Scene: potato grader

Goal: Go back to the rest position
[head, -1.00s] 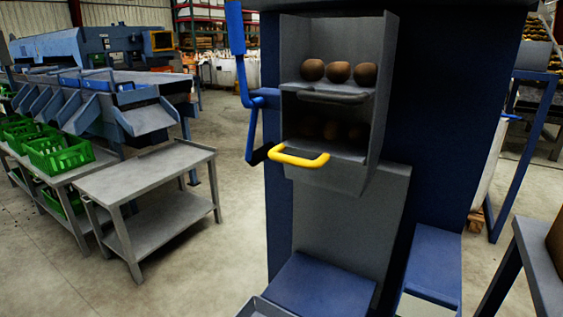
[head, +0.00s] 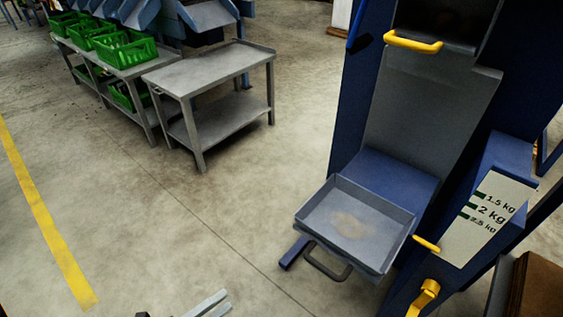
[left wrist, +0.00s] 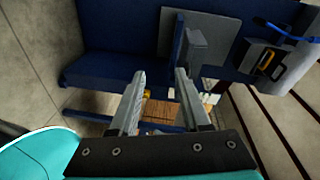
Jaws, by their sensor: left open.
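My left gripper (head: 222,300) shows only as its finger ends at the bottom edge of the head view, over the floor. In the left wrist view its two fingers (left wrist: 160,82) stand apart with nothing between them. Blue and grey machine parts lie beyond the fingertips there, apart from them as far as I can tell. My right gripper is in neither view.
The blue machine stands at right, with a yellow handle (head: 412,42), a grey tray (head: 318,236) and a weight label (head: 487,215). A brown box (head: 540,285) is at bottom right. A grey table (head: 215,70) and green crates (head: 125,52) stand at back left. The floor between is clear.

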